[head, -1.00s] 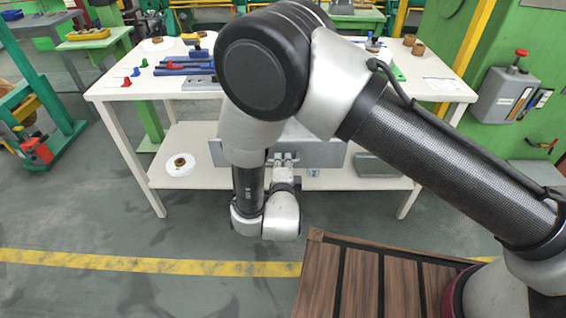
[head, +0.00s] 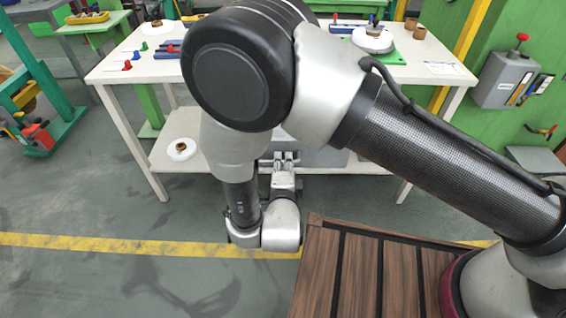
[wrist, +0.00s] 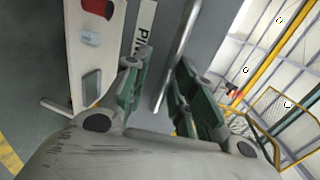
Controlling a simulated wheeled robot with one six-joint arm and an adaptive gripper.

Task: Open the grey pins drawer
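The grey pins drawer (wrist: 219,28) fills the middle of the wrist view; its white label (wrist: 144,28) reads "PIN", the rest hidden by a finger. Its metal bar handle (wrist: 180,52) runs between the fingers of my gripper (wrist: 158,80), closer to the right finger. The fingers are apart, with a visible gap between the left finger and the bar; I cannot tell whether the right finger touches it. In the head view, my arm hides most of the grey drawer front (head: 325,157), and my gripper (head: 284,160) is in front of it at the lower shelf.
The white table (head: 135,77) holds pegs, blue parts and a white round piece on a green plate (head: 373,40). A white spool (head: 181,149) lies on its lower shelf. My arm fills the space before the table.

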